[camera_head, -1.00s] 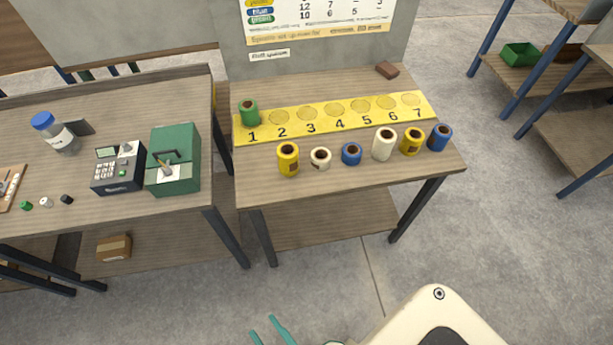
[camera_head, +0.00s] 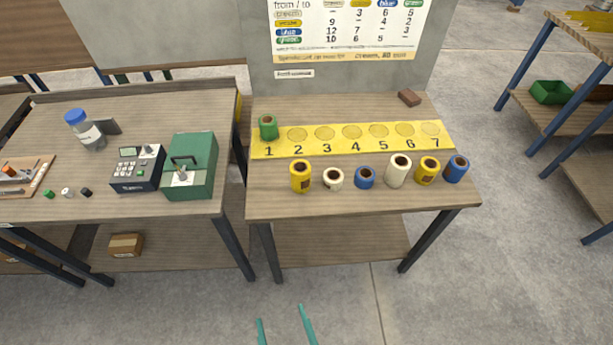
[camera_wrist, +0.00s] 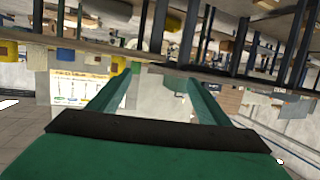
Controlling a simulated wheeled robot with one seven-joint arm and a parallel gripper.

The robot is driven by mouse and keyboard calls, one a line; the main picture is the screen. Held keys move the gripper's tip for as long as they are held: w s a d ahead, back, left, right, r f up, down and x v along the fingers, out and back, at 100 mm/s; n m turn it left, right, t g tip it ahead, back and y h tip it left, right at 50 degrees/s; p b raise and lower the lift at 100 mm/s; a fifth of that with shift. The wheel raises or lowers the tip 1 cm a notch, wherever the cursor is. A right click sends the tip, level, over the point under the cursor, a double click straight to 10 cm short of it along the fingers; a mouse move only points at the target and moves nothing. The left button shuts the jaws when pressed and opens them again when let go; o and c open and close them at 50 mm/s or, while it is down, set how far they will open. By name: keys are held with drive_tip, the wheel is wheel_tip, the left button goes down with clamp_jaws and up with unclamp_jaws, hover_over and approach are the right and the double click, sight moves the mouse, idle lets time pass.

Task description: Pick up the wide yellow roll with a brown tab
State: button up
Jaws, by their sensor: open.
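Two yellow rolls stand in the front row on the right table. The left one (camera_head: 301,177) looks larger and has a brown mark low on its front. The right one (camera_head: 427,171) also seems to carry a brownish mark; which is wider is hard to tell. My gripper (camera_head: 283,313) shows only as two teal fingers at the bottom edge of the head view, apart, in front of the table and far from the rolls. In the wrist view the green fingers (camera_wrist: 160,84) are spread with nothing between them.
Cream rolls (camera_head: 398,171) and blue rolls (camera_head: 365,178) stand close beside the yellow ones. A green roll (camera_head: 268,127) stands on spot 1 of the numbered yellow strip (camera_head: 340,139). The left table holds a green machine (camera_head: 190,166). Floor before the tables is clear.

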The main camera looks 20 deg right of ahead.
drive_tip(key=w+d+f+h, duration=0.1)
drive_tip(key=w+d+f, duration=0.1)
drive_tip(key=w, duration=0.7)
drive_tip(key=m+g+h, duration=0.3)
drive_tip(key=m+h, duration=0.1)
drive_tip(key=m, duration=0.1)
approach(298, 179)
drive_tip(key=x, duration=0.6)
drive_tip(key=shift+s+a+f, duration=0.1)
drive_tip(key=shift+a+f, duration=0.2)
drive_tip(key=x, duration=0.5)
drive_tip(key=shift+d+r, duration=0.2)
drive_tip(key=shift+r, duration=0.05)
drive_tip(key=shift+h, duration=0.3)
drive_tip(key=shift+d+x, duration=0.2)
drive_tip(key=shift+x, duration=2.85)
drive_tip(key=shift+s+f, duration=0.1)
drive_tip(key=shift+s, duration=0.05)
drive_tip(key=c, duration=1.2)
